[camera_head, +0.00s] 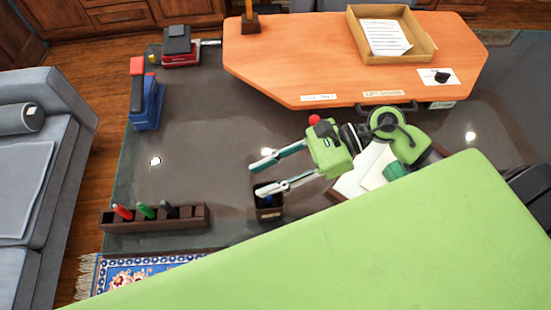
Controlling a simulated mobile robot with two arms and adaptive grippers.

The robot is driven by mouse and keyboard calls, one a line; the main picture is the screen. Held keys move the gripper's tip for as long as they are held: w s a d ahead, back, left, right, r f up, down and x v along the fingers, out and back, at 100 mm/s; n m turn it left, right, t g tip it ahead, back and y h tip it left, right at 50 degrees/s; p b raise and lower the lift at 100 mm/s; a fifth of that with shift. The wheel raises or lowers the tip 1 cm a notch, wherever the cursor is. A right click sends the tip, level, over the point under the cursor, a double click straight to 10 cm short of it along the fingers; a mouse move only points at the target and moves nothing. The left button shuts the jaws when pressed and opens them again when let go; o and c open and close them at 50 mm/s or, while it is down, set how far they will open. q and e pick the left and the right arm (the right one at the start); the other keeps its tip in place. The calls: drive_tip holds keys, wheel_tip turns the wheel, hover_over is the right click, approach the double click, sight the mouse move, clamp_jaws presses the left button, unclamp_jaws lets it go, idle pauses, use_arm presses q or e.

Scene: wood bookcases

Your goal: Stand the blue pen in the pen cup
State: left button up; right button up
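The pen cup (269,214) is a small dark square holder on the grey table, just below my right gripper. Something blue (267,200) shows inside its mouth; it looks like the blue pen, but it is small and partly covered by a finger. My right gripper (261,178), green with pale fingers, has its fingers spread apart, with nothing visible between them. The lower finger overlaps the cup's top edge in the picture; I cannot tell whether they touch. My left gripper is not in view.
A dark pen rack (190,217) with red, green and black pens stands at left. A blue stapler-like object (147,112) and a red-black one (181,58) lie farther back. An orange wooden board (300,60) bears a paper tray (425,46). The table's left middle is clear.

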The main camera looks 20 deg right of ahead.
drive_tip(key=v, duration=1.2)
idle(0.6)
